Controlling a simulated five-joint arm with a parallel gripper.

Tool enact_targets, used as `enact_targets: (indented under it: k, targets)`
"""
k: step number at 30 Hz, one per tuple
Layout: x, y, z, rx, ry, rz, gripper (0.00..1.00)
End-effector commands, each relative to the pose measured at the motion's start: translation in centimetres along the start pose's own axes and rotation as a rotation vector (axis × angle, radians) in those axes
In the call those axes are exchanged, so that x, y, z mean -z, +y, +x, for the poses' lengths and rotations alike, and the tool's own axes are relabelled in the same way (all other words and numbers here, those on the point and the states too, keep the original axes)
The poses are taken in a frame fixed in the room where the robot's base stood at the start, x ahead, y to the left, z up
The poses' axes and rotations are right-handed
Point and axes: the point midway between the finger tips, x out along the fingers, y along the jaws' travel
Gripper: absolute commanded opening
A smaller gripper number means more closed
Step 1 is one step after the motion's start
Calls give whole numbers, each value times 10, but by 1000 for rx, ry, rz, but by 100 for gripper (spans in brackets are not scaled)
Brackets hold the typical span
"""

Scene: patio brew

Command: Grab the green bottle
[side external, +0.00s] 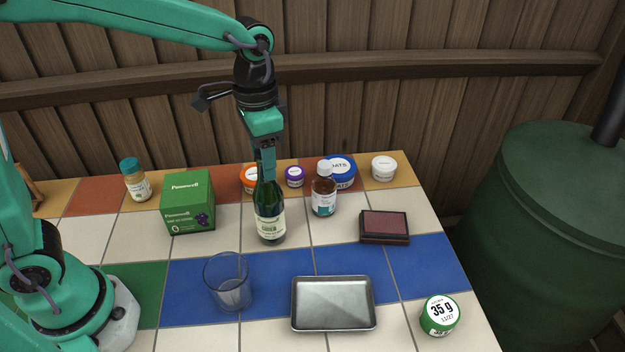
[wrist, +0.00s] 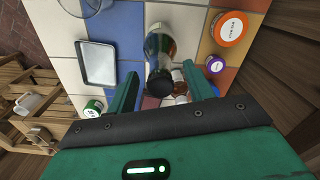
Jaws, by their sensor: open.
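The green bottle (side external: 270,212) stands upright on the tiled table, with a pale label and a dark neck. In the wrist view the bottle (wrist: 160,52) is seen from above, its dark top between the two finger tips. My gripper (side external: 266,170) points down over the bottle's neck in the side view, and its fingers overlap the neck there. In the wrist view my gripper (wrist: 165,85) is open, with a finger on each side of the bottle and gaps between. The far finger is partly hidden in the side view.
A brown bottle (side external: 324,192) with a white cap stands close right of the green bottle. A green box (side external: 188,204) stands to the left. A clear glass (side external: 228,284) and a metal tray (side external: 333,303) are in front. Several lidded tubs, including an orange one (wrist: 231,28), stand behind.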

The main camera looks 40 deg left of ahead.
Motion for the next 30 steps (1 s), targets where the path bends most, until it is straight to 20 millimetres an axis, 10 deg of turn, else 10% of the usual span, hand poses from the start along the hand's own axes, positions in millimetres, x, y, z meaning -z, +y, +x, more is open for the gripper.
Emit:
enact_targets:
  k: [8, 16, 30]
  targets:
    - [0, 0, 0, 0, 0, 0, 50]
    - [0, 0, 0, 0, 0, 0, 0]
    - [0, 0, 0, 0, 0, 0, 0]
